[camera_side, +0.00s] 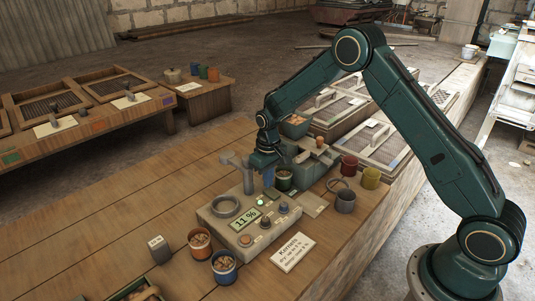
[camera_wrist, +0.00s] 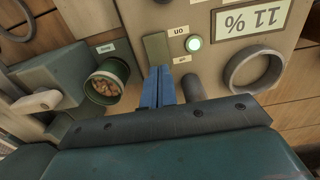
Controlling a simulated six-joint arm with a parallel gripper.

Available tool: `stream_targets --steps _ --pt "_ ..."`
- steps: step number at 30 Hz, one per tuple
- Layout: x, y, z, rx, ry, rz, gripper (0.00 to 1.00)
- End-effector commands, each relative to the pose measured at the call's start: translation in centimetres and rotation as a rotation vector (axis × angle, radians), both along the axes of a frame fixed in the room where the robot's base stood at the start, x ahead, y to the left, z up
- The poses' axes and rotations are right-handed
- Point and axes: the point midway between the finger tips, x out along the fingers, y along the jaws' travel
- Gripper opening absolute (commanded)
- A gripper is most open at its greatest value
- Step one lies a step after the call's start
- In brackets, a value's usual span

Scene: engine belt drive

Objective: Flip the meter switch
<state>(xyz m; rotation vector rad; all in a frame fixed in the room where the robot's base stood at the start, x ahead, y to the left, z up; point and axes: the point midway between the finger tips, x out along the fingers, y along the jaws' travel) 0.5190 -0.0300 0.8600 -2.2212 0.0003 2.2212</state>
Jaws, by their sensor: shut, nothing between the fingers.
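The meter (camera_side: 232,228) is a grey-beige box on the wooden bench, with a display (camera_side: 246,218) reading 11 %. The display is upside down in the wrist view (camera_wrist: 252,17). A small green lamp (camera_wrist: 194,43) glows between two small labels. Beside the lamp is an olive-green rectangular switch (camera_wrist: 155,47). My gripper (camera_side: 268,184) points down over the back of the meter. Its blue fingers (camera_wrist: 159,72) are together and empty, with their tips at the switch's near edge. I cannot tell whether they touch it, and they hide part of it.
A grey post (camera_wrist: 193,88) stands close beside my fingers, and a grey ring (camera_wrist: 254,69) lies beyond it. A green cup of nuts (camera_wrist: 106,82) is on the other side.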

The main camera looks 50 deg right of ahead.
Motion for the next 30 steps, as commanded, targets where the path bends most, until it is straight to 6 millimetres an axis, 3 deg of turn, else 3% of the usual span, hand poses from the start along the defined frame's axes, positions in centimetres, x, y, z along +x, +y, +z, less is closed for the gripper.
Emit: stream_targets --steps 30 --pt "0.03 0.0 -0.74 0.0 -0.001 0.0 0.0"
